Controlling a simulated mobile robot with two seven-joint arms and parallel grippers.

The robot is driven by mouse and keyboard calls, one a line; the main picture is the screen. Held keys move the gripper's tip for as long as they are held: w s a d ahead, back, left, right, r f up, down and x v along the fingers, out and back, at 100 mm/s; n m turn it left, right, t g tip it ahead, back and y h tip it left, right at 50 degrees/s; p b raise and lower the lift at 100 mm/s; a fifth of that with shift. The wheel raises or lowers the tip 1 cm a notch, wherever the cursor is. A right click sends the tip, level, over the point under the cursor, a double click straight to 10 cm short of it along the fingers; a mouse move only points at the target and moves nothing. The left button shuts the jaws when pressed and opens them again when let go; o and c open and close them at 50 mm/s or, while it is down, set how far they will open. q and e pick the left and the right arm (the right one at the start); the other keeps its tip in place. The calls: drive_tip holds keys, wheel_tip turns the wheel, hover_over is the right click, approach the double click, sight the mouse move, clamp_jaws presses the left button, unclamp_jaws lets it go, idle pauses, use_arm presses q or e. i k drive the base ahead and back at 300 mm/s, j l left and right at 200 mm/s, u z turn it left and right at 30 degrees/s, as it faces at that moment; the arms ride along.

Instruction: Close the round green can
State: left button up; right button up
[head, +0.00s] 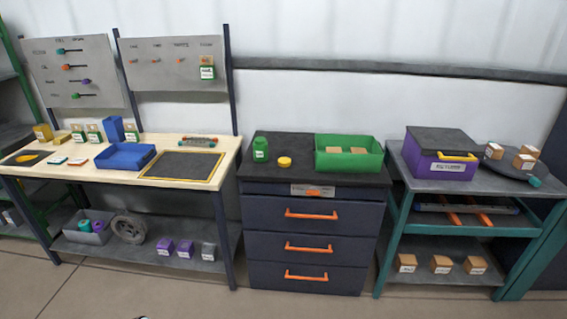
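A round green can (260,150) with a small white label stands upright on the dark top of the drawer cabinet (300,144), near its left side. It is too small to tell whether its top is open. A round yellow piece that looks like a lid (284,162) lies on the same top, just right of the can and apart from it.
A green bin (348,142) with brown boxes fills the cabinet top's right side. A wooden workbench (125,142) with a blue tray (125,157) stands left. A teal cart (390,225) with a purple box (422,164) stands right. Tiled floor is clear in front.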

sight(260, 144)
drive_tip(key=i+j+z, duration=0.4)
drive_tip(key=j, duration=0.2)
drive_tip(key=i+j+z, duration=0.35)
drive_tip(key=j, duration=0.35)
drive_tip(key=i+j+z, duration=0.2)
drive_tip(key=j, duration=0.15)
